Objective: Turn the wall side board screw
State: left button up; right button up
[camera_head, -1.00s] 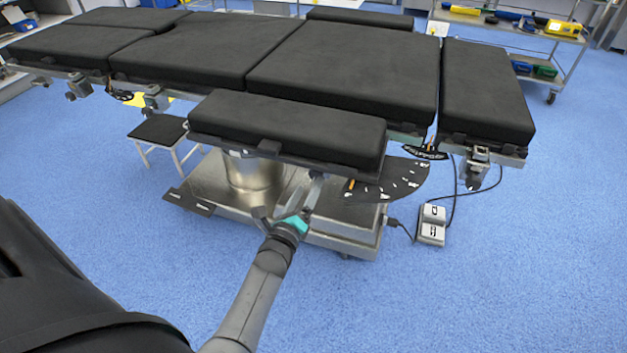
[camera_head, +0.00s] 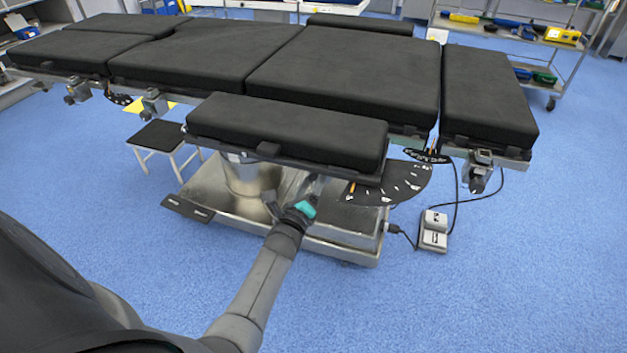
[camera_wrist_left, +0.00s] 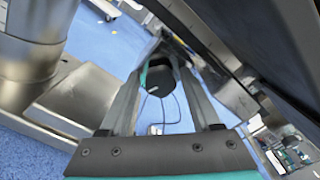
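The black padded side board (camera_head: 285,125) sticks out from the near long side of the operating table (camera_head: 340,70). My left gripper (camera_head: 297,193) is beneath this board's near edge, above the metal base. In the left wrist view, a dark rounded knob (camera_wrist_left: 158,77), which looks like the screw, sits between the fingertips of my left gripper (camera_wrist_left: 163,72). The fingers stand apart on either side of it; firm contact cannot be made out. The knob is hidden in the head view. My right gripper is not in view.
The metal base (camera_head: 335,222) and its column (camera_head: 245,175) stand under the table. A black dial plate (camera_head: 395,183) sits right of the gripper. A foot pedal (camera_head: 434,230) with cables lies on the blue floor. A small stool (camera_head: 160,135) stands left. The near floor is clear.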

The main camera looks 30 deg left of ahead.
pick_arm(q)
grip_shut()
dwell(0.5)
